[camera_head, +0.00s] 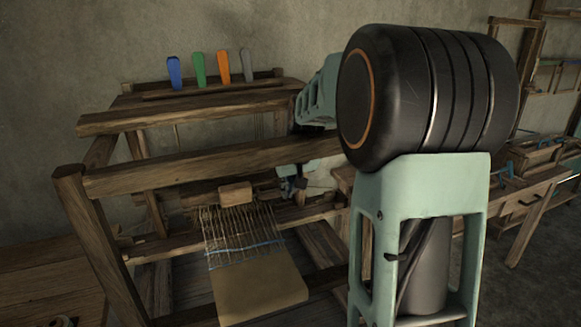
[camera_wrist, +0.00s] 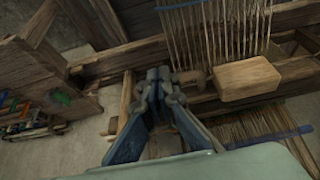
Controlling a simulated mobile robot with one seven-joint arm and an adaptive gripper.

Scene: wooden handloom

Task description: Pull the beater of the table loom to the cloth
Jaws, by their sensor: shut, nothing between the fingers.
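The wooden loom has pale warp threads (camera_head: 235,222) that run down to a tan cloth (camera_head: 255,290) with a blue weft line across them. A pale wooden block (camera_head: 235,193) sits at the far end of the visible threads and seems part of the beater. In the wrist view the block (camera_wrist: 248,80) is right of my gripper (camera_wrist: 165,78), on a crosswise bar. My gripper is shut and empty, its fingertips close together near that bar. I cannot tell whether they touch it. In the head view my gripper (camera_head: 292,186) is small, right of the block and partly hidden by loom beams.
Blue, green, orange and grey levers (camera_head: 199,69) stand on the loom top. A workbench (camera_head: 530,195) is at the right. My own arm covers much of the head view's right half.

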